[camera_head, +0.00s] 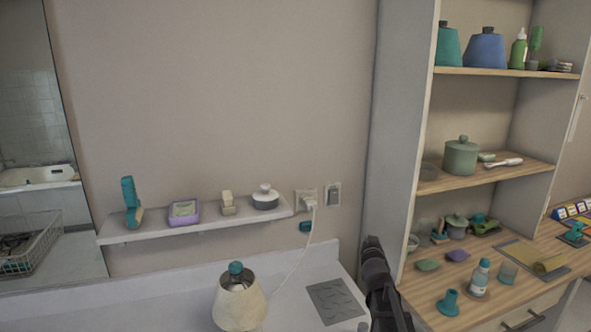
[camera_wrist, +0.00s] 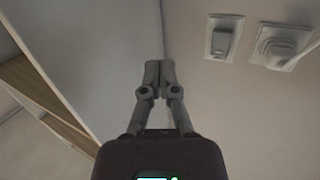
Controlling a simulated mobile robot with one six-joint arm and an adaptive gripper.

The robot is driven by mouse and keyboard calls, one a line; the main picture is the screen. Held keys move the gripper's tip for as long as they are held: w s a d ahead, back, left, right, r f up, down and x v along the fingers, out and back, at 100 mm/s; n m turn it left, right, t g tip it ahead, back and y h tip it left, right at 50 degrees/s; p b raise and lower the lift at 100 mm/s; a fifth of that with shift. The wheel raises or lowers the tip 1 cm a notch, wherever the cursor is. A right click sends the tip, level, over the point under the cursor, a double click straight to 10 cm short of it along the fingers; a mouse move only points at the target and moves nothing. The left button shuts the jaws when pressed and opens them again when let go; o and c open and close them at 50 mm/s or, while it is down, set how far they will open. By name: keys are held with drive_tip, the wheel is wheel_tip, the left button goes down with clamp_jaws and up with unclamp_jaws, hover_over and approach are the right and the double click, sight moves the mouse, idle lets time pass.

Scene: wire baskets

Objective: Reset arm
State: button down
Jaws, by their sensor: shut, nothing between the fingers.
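My gripper (camera_wrist: 159,68) is in the middle of the wrist view with its two fingers together and nothing between them. In that view it points toward the corner where the shelf unit's side panel meets the wall. In the head view my arm shows at the lower middle, dark, in front of the white counter and the shelf unit (camera_head: 402,130). I cannot make out the fingertips there.
A wall switch (camera_wrist: 223,38) and a socket with a plug (camera_wrist: 283,45) are close on the right. A lamp (camera_head: 239,305) stands on the white counter (camera_head: 180,290). A small wall shelf (camera_head: 155,229) holds several items. The wooden shelves and worktop at right carry bottles and pots.

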drive_tip(key=s+a+f+g, duration=0.1)
drive_tip(key=s+f+g, duration=0.3)
drive_tip(key=s, duration=0.3)
drive_tip(key=s+a+f+g, duration=0.1)
drive_tip(key=s+f+g, duration=0.3)
drive_tip(key=s, duration=0.3)
drive_tip(key=s+a+f+g+y+p, duration=0.1)
drive_tip(key=s+a+f+g, duration=0.1)
drive_tip(key=s+f+g, duration=0.3)
drive_tip(key=shift+s+f+n, duration=0.15)
drive_tip(key=shift+s+f, duration=0.2)
drive_tip(key=shift+s, duration=0.45)
drive_tip(key=shift+s+f+n, duration=0.15)
drive_tip(key=shift+s+f, duration=0.2)
drive_tip(key=shift+s, duration=0.4)
drive_tip(key=s+a+g, duration=0.1)
drive_tip(key=s, duration=0.1)
drive_tip(key=s+a+n+g+y, duration=0.1)
drive_tip(key=s, duration=0.2)
drive_tip(key=s+a+g, duration=0.1)
drive_tip(key=s, duration=0.2)
drive_tip(key=shift+f+n+g, duration=0.3)
drive_tip(key=shift+f, duration=0.1)
